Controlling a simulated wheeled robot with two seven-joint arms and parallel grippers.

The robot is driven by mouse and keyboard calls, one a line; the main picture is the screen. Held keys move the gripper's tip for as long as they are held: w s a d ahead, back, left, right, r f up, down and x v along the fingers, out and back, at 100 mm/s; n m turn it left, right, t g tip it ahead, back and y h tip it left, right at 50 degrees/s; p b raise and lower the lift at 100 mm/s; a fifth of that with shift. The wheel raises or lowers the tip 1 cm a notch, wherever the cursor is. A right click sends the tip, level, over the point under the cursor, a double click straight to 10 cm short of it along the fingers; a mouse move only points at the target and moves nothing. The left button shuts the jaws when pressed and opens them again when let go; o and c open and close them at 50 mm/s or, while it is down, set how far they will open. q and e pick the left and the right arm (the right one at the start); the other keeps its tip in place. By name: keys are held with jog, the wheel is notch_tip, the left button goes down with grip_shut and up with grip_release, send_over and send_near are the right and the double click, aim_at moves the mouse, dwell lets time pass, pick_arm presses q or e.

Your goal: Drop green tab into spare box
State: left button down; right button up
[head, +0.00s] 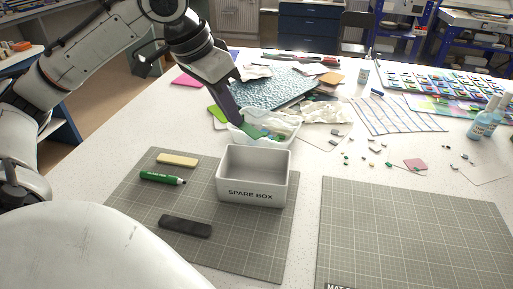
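The spare box (253,196) is a white open-topped box labelled "SPARE BOX". It stands upright on the left grey cutting mat (270,254), and its visible inside looks empty. My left gripper (243,127) reaches down just behind the box, at a white crumpled tray or bag (289,124). Green material (261,132) shows there beside the gripper tip. I cannot tell whether this is the green tab, or whether the fingers hold it. Small green bits (389,165) also lie on the table to the right. My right gripper is not in view.
A green marker (162,178), a cream block (178,160) and a dark bar (186,226) lie left of the box. The right cutting mat (415,235) is bare. Glass sheets (270,90) and scraps crowd the back. Bottles (484,121) stand far right.

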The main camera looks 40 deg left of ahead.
pick_arm(q)
notch_tip(320, 180, down, 4)
jog(key=b, duration=0.4)
jog(key=shift+f, duration=0.25)
jog(key=shift+w+r, duration=0.1)
jog(key=c, duration=2)
grip_release()
jog(key=p+v, duration=0.2)
jog(key=v, duration=0.8)
jog(key=shift+r+p, duration=0.15)
jog(key=shift+p, duration=0.2)
